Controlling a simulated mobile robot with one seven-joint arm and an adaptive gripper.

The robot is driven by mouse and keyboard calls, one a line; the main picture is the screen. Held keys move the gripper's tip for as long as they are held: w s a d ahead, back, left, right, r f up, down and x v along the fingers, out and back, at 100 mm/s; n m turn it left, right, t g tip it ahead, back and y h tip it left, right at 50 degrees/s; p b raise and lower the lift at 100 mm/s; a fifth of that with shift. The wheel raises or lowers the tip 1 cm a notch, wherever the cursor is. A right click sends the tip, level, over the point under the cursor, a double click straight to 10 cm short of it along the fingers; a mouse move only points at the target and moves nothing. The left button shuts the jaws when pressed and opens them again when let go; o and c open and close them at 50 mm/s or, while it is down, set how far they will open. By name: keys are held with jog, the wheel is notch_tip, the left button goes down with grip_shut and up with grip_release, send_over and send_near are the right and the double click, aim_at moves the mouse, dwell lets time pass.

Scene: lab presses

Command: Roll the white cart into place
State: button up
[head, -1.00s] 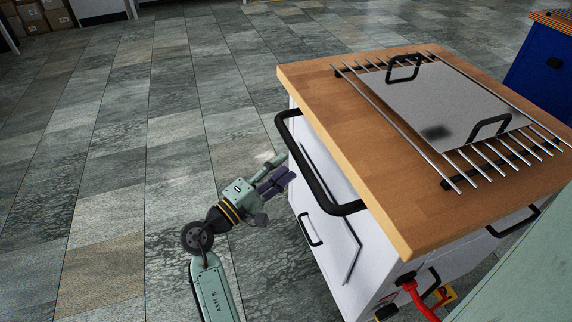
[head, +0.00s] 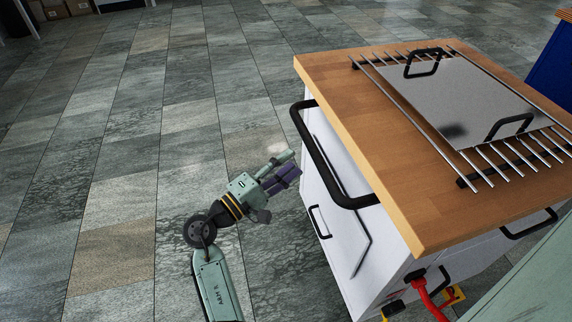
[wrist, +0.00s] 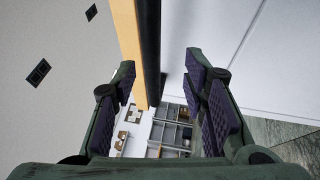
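The white cart (head: 388,258) has a wooden top (head: 400,170) and stands at the right in the head view. A black push handle (head: 318,163) sticks out from its left side, just under the top. My gripper (head: 294,163) is open and empty, left of the handle and apart from it in the head view. In the wrist view my gripper (wrist: 161,78) has its purple-padded fingers spread. The black handle bar (wrist: 150,45) shows ahead, between and beyond the fingertips, beside the wooden edge (wrist: 127,40). The exact distance to the bar is hard to tell.
A metal plate (head: 455,97) with two black handles lies on a rod rack on the cart top. A blue cabinet (head: 550,75) stands at the far right. The tiled floor (head: 120,150) at left is open.

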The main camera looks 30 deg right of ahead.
jog(key=v, duration=1.2)
jog(key=shift+d, duration=0.15)
